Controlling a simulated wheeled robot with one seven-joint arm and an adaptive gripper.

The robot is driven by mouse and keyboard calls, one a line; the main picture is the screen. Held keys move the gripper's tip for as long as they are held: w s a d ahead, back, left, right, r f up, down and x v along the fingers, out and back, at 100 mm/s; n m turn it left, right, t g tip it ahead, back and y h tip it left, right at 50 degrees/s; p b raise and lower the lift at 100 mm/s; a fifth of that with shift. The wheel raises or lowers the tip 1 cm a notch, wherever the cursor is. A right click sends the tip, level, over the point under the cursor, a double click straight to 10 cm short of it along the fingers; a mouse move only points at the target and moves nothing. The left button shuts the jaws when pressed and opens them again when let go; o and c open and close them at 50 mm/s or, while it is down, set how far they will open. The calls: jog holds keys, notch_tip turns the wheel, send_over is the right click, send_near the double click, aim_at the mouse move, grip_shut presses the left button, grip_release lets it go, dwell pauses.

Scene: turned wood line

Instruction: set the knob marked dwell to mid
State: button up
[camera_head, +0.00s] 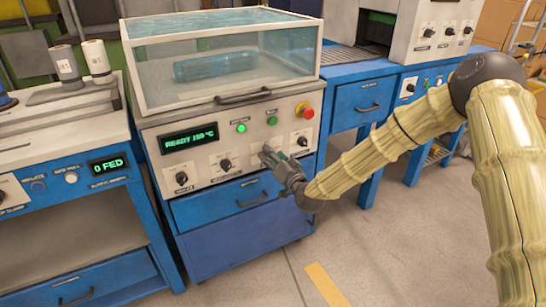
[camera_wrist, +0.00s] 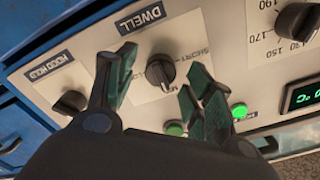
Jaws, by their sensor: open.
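The dwell knob (camera_wrist: 160,72) is black and round, on a cream plate under a blue DWELL label (camera_wrist: 142,17) in the wrist view. SHORT is printed to its upper right; the label below it is partly hidden. Its pointer seems to face down in that view, but the exact setting is too small to tell. My gripper (camera_wrist: 158,78) is open, with one finger on either side of the knob; contact is not clear. In the head view my gripper (camera_head: 274,160) is at the panel front and mostly hides this knob.
The hood hold knob (camera_wrist: 70,103) and a temperature knob (camera_wrist: 297,22) flank the dwell plate. Green buttons (camera_wrist: 175,128) sit close by. In the head view, a red emergency button (camera_head: 304,111), a READY display (camera_head: 190,138) and a drawer handle (camera_head: 252,199) are near.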

jog(key=v, duration=1.1)
jog(key=shift+s+d, duration=0.2)
jog(key=shift+s, duration=0.05)
jog(key=shift+f, duration=0.1)
jog(key=s+d+f+n+g+h, duration=0.1)
jog(key=s+f+g, duration=0.2)
jog(key=s+f, duration=0.65)
jog(key=s+d+f+g+h, duration=0.15)
jog(key=s+f+g, duration=0.35)
jog(key=f, duration=0.7)
jog(key=s+d+f+g+h, duration=0.1)
jog(key=s+d+f+g, duration=0.2)
jog(key=s, duration=0.5)
jog(key=s+d+f+g+h, duration=0.1)
jog(key=s+d+f+h, duration=0.15)
jog(key=s+f, duration=0.35)
jog(key=s+d+f+g, duration=0.2)
jog(key=s+d+f, duration=0.15)
jog(key=s, duration=0.55)
jog(key=s+d+r+g+h, duration=0.1)
jog(key=s+d+g+h, duration=0.1)
jog(key=s+d, duration=0.5)
notch_tip(320, 180, up, 23)
jog(key=s+a+p, duration=0.1)
jog(key=s+p, duration=0.1)
jog(key=p, duration=2.1)
jog(key=shift+a+n+p, duration=0.3)
jog(key=shift+a+n, duration=0.1)
